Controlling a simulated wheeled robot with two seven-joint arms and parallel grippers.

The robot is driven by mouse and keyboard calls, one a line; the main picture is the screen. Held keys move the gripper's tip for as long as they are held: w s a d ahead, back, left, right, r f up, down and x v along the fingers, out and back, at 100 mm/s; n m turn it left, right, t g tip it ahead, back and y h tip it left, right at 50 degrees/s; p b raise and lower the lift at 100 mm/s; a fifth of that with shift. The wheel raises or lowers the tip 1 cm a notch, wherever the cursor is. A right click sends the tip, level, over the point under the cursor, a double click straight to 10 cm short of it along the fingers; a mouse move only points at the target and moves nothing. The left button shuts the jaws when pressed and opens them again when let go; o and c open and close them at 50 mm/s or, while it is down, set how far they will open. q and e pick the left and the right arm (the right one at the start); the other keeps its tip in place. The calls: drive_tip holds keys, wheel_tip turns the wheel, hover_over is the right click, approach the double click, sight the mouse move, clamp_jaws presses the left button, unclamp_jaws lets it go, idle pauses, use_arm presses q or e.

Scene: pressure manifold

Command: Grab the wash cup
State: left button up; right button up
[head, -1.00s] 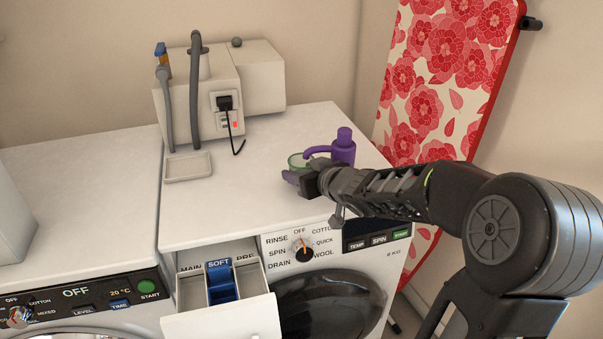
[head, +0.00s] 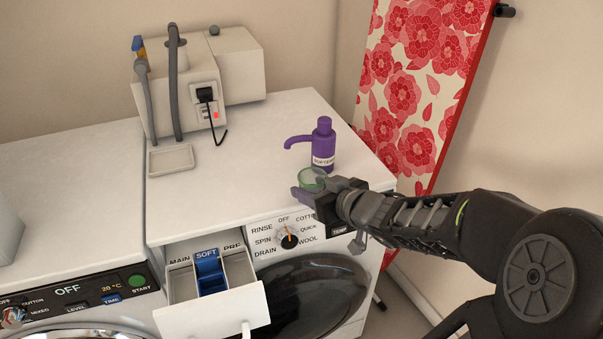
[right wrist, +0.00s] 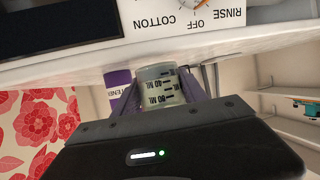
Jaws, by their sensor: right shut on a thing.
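The wash cup (head: 312,178) is a small, clear, greenish cup near the front right edge of the right washer's top. My right gripper (head: 318,192) is shut on it, with a purple finger on either side. In the right wrist view the cup (right wrist: 160,86) shows black ML marks between the fingers. I cannot tell whether its base touches the washer top. My left gripper is not in view.
A purple softener bottle (head: 323,150) with a spout stands just behind the cup. A dispenser drawer (head: 250,305) juts open at the washer's front. A white machine with hoses (head: 195,85) and a small tray (head: 171,158) are at the back left. The middle top is clear.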

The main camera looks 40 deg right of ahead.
drive_tip(key=shift+s+a+b, duration=0.15)
drive_tip(key=shift+s+b, duration=1.3)
drive_tip(key=shift+s+a+b, duration=0.15)
drive_tip(key=shift+s+b, duration=1.3)
drive_tip(key=shift+s, duration=0.1)
